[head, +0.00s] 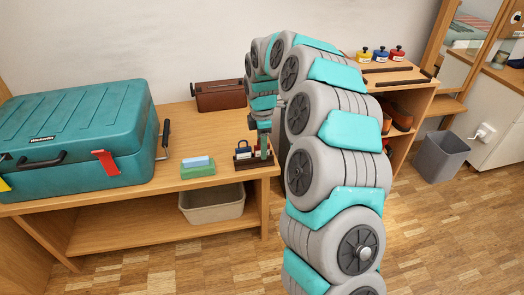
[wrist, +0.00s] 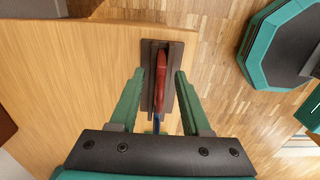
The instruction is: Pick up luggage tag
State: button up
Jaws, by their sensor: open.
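My gripper (head: 263,146) points down over a small dark holder (head: 252,164) near the front right corner of the bench. In the wrist view its two green fingers (wrist: 160,78) are open, one on each side of a slim red item (wrist: 161,70) in the dark holder (wrist: 148,50). A bit of blue (wrist: 157,122) shows nearer the palm. I cannot tell whether the red item is a luggage tag, nor whether the fingers touch it. A red tag-like piece (head: 105,163) hangs on the front of the teal suitcase (head: 75,135).
A green and blue block (head: 198,167) lies left of the holder. A brown case (head: 218,95) stands at the back of the bench (head: 175,140). A beige bin (head: 212,205) is on the lower shelf. A grey bin (head: 442,157) stands on the floor.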

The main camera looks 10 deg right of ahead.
grip_shut()
jog(key=shift+r, duration=0.1)
dwell(0.7)
